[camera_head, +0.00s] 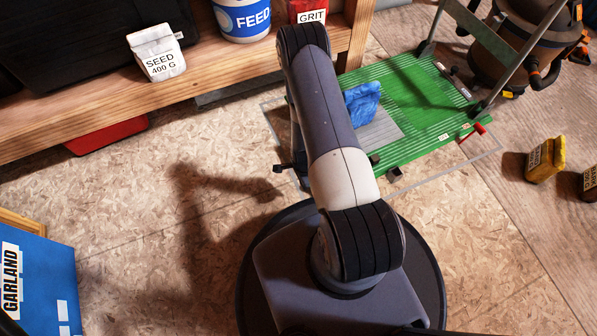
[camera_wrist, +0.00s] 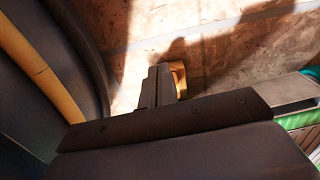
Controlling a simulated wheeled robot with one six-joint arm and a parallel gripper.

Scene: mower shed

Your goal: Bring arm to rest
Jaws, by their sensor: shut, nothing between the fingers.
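My arm (camera_head: 332,130) rises from my round base and reaches away over the floor toward the shelf. In the head view my gripper is mostly hidden behind the arm. In the wrist view my gripper's fingers (camera_wrist: 158,86) are together with nothing held between them. They point out over the sunlit chipboard floor (camera_wrist: 220,40). A small yellow-orange thing (camera_wrist: 180,76) shows just beyond the fingertips; I cannot tell what it is.
A green ribbed platform (camera_head: 410,100) with a blue cloth-like thing (camera_head: 362,103) lies right of the arm. A wooden shelf (camera_head: 215,75) runs along the back. Floor between is clear.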

